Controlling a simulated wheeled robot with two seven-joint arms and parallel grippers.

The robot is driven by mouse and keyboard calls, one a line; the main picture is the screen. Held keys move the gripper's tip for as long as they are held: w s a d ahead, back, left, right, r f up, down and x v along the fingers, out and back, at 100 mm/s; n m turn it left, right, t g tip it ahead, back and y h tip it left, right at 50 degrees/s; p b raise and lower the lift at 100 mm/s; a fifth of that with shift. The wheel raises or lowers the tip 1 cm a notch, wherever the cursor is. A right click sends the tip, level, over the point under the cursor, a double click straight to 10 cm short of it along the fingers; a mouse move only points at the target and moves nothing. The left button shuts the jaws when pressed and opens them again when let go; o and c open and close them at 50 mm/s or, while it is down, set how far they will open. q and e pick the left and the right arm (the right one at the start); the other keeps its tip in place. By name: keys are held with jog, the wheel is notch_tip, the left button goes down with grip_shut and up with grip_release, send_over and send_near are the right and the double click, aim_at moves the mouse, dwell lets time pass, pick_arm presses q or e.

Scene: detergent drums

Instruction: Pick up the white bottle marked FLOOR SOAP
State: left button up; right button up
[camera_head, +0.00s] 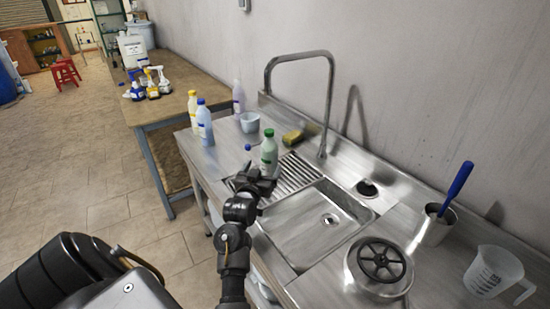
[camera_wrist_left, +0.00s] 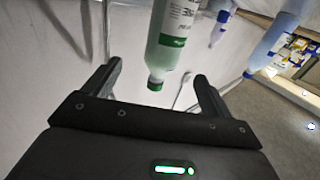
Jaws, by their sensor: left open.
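A pale bottle with a green cap (camera_head: 268,150) stands upright on the steel counter beside the ridged drainboard. It also shows in the left wrist view (camera_wrist_left: 180,28), upside down there, with a green band and partly visible lettering that I cannot read in full. My left gripper (camera_head: 262,182) is open in front of it; in the wrist view the bottle's cap appears between the spread fingers (camera_wrist_left: 155,88). Nothing is gripped. Further back stand a blue bottle (camera_head: 205,125), a yellow bottle (camera_head: 193,110) and a pale lilac-white bottle (camera_head: 238,98). No label reading FLOOR SOAP is legible.
A small cup (camera_head: 250,123), a sponge (camera_head: 293,138) and a blue ball-like item (camera_head: 248,147) are near the bottles. The tap (camera_head: 329,95) arches over the sink (camera_head: 310,235). A measuring jug (camera_head: 493,272) and a brush holder (camera_head: 437,222) stand at the right.

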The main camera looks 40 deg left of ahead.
aim_at(267, 155)
pick_arm(q)
jog(key=shift+w+a+r+p, duration=0.2)
jog(key=shift+w+a, duration=0.15)
jog(key=shift+w, duration=0.2)
jog(key=shift+w+a+r+p, duration=0.2)
jog(key=shift+w+a, duration=0.15)
jog(key=shift+w, duration=0.15)
jog(key=shift+w+a+f, duration=0.15)
jog(key=shift+w+a, duration=0.15)
jog(key=shift+w, duration=0.25)
jog(key=shift+w+a+f, duration=0.15)
jog(key=shift+w+a, duration=0.1)
jog(key=shift+w, duration=0.3)
jog(key=shift+w+f, duration=0.1)
jog(key=shift+w, duration=0.2)
jog(key=shift+w+a+r+p, duration=0.25)
jog(key=shift+w+p, duration=0.1)
jog(key=shift+p, duration=0.15)
jog(key=x, duration=0.2)
jog(key=p+x, duration=0.1)
jog(key=x, duration=0.1)
jog(key=shift+w+a+f, duration=0.1)
jog(key=shift+w+f, duration=0.05)
jog(key=shift+f, duration=0.1)
pick_arm(e)
jog(key=s+r, duration=0.2)
jog(key=r, duration=0.1)
jog(key=shift+s+d, duration=0.1)
jog(key=shift+d, duration=0.05)
